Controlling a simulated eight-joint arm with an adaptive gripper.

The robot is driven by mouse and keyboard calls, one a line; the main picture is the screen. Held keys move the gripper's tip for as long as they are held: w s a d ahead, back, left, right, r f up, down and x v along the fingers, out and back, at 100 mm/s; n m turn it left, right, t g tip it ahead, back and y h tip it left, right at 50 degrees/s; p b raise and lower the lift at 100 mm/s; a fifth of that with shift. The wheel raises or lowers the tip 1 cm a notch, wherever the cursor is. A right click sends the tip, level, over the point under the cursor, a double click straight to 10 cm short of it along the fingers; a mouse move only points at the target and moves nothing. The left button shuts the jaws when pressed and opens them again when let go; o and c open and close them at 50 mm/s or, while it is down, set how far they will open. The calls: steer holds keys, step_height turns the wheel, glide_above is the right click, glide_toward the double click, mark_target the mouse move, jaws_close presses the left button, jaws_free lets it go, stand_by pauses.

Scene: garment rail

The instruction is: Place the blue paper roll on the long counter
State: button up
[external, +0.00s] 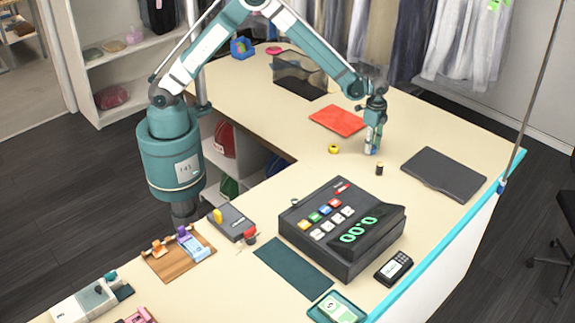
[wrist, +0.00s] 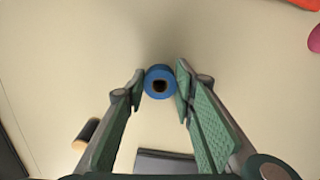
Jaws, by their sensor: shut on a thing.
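The blue paper roll (wrist: 160,71) is a small blue ring with a dark core hole, seen end-on in the wrist view. It sits between the fingertips of my gripper (wrist: 160,80), which is shut on it. In the external view my gripper (external: 372,145) points straight down, low over the cream counter (external: 235,110), right of the red folder. The roll is hard to make out there. I cannot tell whether it touches the counter.
A yellow tape roll (external: 334,148) and a small dark spool (external: 379,169) lie close to my gripper. A red folder (external: 337,120), a dark flat pad (external: 443,174) and a black cash register (external: 335,235) surround it. Clear counter lies toward the back right.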

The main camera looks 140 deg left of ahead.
steer(key=o, duration=0.8)
steer(key=shift+f, duration=0.1)
step_height(320, 180, up, 12)
steer(key=shift+r, duration=0.2)
stand_by(0.8)
stand_by(0.3)
